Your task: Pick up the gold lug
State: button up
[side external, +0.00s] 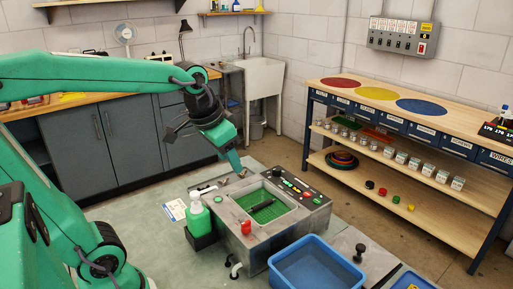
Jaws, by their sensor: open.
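My gripper (239,172) hangs at the end of my green arm, pointing down at the back edge of a grey machine (240,240) with a green-floored basin (275,220). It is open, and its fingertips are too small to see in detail. I cannot make out the gold lug for certain; a tiny object by the fingertips is too small to identify. A dark elongated piece (263,205) lies in the basin, apart from the gripper.
A green bottle (198,218) stands left of the basin, and a red knob (246,228) is at its front. A blue tub (315,265) stands in front right, beside a black-knobbed post (359,253). A button panel (297,187) runs behind the basin. A wooden shelf bench (400,110) stands at right.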

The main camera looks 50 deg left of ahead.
jog(key=w+a+f+g, duration=0.2)
jog(key=w+a+f, duration=0.3)
jog(key=w+a, duration=0.4)
jog(key=w+a+f+g, duration=0.1)
jog(key=w+a+f, duration=0.45)
jog(key=w, duration=0.45)
jog(key=shift+m+g, duration=0.4)
jog(key=shift+g, duration=0.3)
jog(key=w+a+f, duration=0.1)
jog(key=a+f, duration=0.1)
jog(key=w+a+f, duration=0.1)
jog(key=a+f, duration=0.1)
jog(key=f, duration=0.1)
jog(key=w+a+f, duration=0.1)
jog(key=a+f, duration=0.1)
jog(key=shift+a+f, duration=0.6)
jog(key=shift+f, duration=0.1)
jog(key=shift+f, duration=0.1)
jog(key=shift+f, duration=1.2)
jog(key=shift+f, duration=0.1)
jog(key=shift+f, duration=2.5)
jog(key=shift+c, duration=0.5)
